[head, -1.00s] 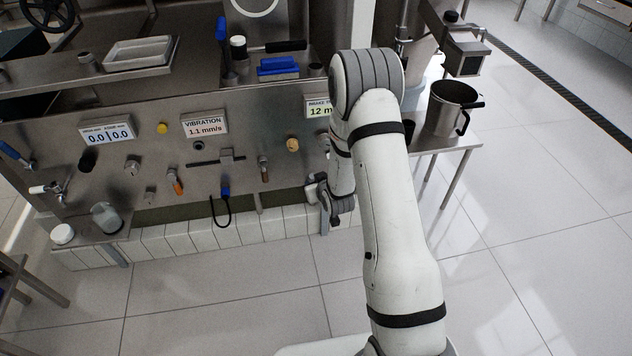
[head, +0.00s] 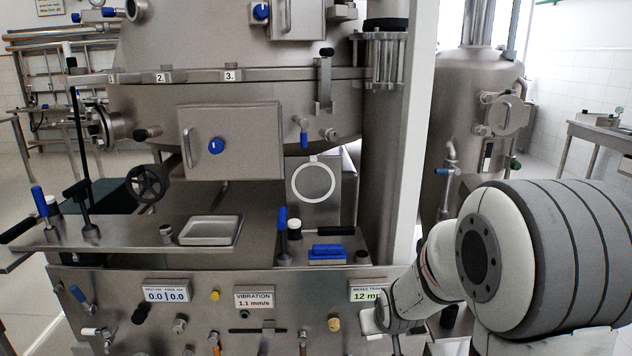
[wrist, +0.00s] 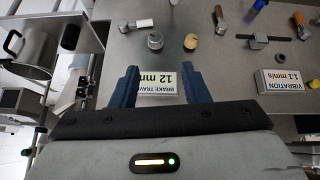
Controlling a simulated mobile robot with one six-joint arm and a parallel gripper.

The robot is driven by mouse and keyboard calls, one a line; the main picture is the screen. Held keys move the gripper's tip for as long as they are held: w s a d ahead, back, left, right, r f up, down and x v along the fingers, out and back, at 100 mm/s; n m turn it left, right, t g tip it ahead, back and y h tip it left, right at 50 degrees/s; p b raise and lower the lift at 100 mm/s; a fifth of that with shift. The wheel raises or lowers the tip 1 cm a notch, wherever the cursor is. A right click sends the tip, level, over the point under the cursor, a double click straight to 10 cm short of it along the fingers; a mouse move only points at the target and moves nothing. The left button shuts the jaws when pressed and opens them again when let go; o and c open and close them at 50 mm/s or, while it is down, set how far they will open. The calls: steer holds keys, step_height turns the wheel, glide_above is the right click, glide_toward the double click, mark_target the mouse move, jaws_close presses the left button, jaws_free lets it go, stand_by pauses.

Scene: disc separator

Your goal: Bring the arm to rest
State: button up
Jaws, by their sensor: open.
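My gripper (wrist: 158,72) is open and empty in the wrist view, with its two blue-grey fingers apart. The brake display (wrist: 160,84), reading 12 mm, shows upside down between and beyond the fingers. In the head view my gripper (head: 388,318) is small and partly hidden beside my arm at the lower right, close in front of the brake display (head: 366,291). I cannot tell the gap between them. My arm's large white and grey joint fills the lower right of the head view.
The steel control panel (head: 110,312) carries knobs, levers and the vibration display (head: 254,299). A steel jug (wrist: 35,55) stands left in the wrist view.

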steer(key=s+r+m+g+p, duration=0.1)
steer(key=s+r+g+p, duration=0.3)
steer(key=s+r, duration=1.7)
steer(key=s+p, duration=0.2)
steer(key=p, duration=0.3)
steer(key=shift+s+d+r, duration=0.2)
steer(key=shift+s+r, duration=0.05)
steer(key=shift+s, duration=0.1)
steer(key=shift+c, duration=0.5)
